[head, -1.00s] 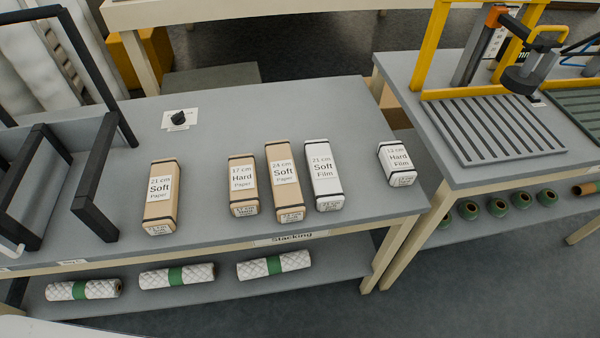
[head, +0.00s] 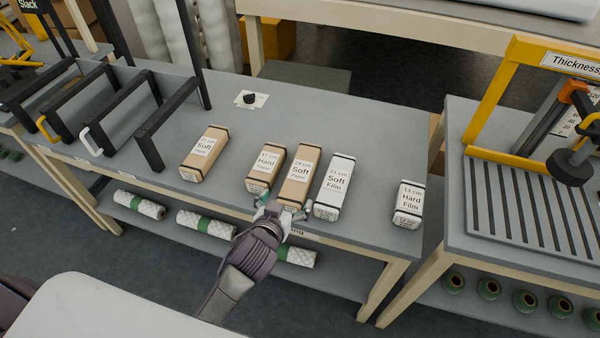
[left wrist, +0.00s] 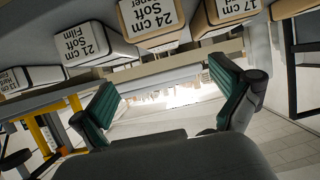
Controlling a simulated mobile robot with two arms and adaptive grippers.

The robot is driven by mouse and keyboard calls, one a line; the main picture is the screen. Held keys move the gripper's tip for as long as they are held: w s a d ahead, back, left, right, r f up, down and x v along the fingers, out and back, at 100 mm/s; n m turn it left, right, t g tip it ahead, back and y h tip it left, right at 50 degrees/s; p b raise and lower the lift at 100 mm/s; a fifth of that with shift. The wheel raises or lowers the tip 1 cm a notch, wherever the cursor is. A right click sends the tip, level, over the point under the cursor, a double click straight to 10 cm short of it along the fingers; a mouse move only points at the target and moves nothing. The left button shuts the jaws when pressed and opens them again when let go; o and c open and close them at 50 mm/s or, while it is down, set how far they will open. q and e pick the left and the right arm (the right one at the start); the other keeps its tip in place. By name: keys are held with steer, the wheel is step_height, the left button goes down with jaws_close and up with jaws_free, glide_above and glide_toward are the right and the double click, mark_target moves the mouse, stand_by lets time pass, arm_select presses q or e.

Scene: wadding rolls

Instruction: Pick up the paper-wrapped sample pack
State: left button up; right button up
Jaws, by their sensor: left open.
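Three tan paper-wrapped packs stand in a row on the grey table: one marked 21 cm Soft (head: 204,152), one marked 17 cm Hard (head: 266,167) and one marked 24 cm Soft (head: 299,176). My left gripper (head: 279,208) is open and empty at the front edge of the table, by the near end of the 24 cm pack, partly covering that end. In the left wrist view the two green-padded fingers (left wrist: 168,95) are spread apart. The 24 cm pack (left wrist: 150,22) shows inverted at the top, beyond them, with the 17 cm pack (left wrist: 232,12) beside it. My right gripper is out of view.
White film packs, 21 cm Soft (head: 333,185) and a shorter Hard one (head: 408,204), stand to the right. Black frames (head: 160,120) stand at left. Quilted rolls (head: 207,224) lie on the lower shelf. A second table with a ridged plate (head: 530,205) stands at right.

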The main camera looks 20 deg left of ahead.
arm_select(q)
glide_toward(300, 172)
steer(key=x, duration=0.3)
steer(key=shift+w+d+f, duration=0.15)
steer(key=shift+d+f, duration=0.05)
steer(key=shift+d, duration=0.15)
steer(key=shift+a+p+x, duration=0.2)
steer(key=shift+x, duration=1.35)
steer(key=shift+a+p+x, duration=0.15)
steer(key=shift+x, duration=1.4)
steer(key=shift+r, duration=0.15)
steer(key=shift+c, duration=0.2)
steer(key=c, duration=1.1)
steer(key=shift+c, duration=0.5)
steer(key=shift+r, duration=0.1)
